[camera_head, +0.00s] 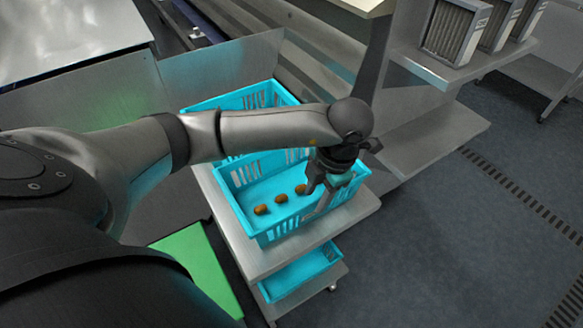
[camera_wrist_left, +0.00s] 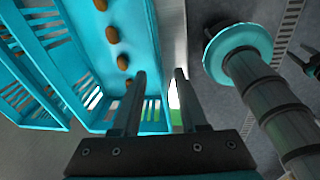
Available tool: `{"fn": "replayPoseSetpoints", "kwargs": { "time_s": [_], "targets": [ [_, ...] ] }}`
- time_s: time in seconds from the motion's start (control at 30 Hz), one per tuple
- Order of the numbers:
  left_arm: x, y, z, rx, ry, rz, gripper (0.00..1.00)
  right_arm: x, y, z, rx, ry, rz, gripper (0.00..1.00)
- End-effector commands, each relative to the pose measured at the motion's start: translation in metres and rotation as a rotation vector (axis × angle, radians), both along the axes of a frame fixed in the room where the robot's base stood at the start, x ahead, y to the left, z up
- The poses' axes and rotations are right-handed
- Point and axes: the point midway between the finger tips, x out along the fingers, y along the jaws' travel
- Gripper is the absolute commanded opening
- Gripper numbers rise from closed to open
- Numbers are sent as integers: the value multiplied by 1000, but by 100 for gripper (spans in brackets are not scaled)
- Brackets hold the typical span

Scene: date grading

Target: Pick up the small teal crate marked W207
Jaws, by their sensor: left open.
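A teal slotted crate (camera_head: 254,231) stands on the upper shelf of a grey cart, with several brown dates in it. A second teal crate (camera_head: 209,104) stands behind it, partly hidden by my left arm. A third teal crate (camera_head: 303,277) is on the lower shelf. No W207 mark is legible on any of them. My left gripper (camera_head: 316,196) is open and points down at the near crate's right side. In the left wrist view its two fingers (camera_wrist_left: 160,75) are apart beside the crate wall (camera_wrist_left: 153,35); I cannot tell if they straddle it.
The cart's upper shelf (camera_head: 345,220) has a bare strip at the right. Grey shelving (camera_head: 440,140) with filter-like boxes (camera_head: 455,35) stands at the right. A green surface (camera_head: 195,262) lies below left. The dark floor (camera_head: 440,250) at right is clear.

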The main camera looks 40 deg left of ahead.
Motion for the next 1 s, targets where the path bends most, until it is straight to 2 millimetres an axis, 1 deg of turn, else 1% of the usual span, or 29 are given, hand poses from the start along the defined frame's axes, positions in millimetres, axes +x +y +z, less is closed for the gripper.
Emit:
{"fn": "replayPoseSetpoints", "kwargs": {
  "time_s": [0.2, 0.3, 0.4, 0.63, 1.0],
  "targets": [
    [0, 6, -32, 1, 5, 2, 43, 4, 0, -3, 1, -8, 0, 50],
    [0, 8, -44, 0, 3, 2, 43, 5, 0, -5, 1, -8, 0, 50],
    [0, 9, -49, 1, 2, 0, 43, 5, 0, -6, 1, -8, 0, 50],
    [0, 9, -50, 0, 1, -1, 42, 5, 0, -5, 1, -9, -1, 50],
    [0, 9, -49, 0, 1, 0, 0, 5, 0, -5, 1, -8, -1, 50]
  ]
}}
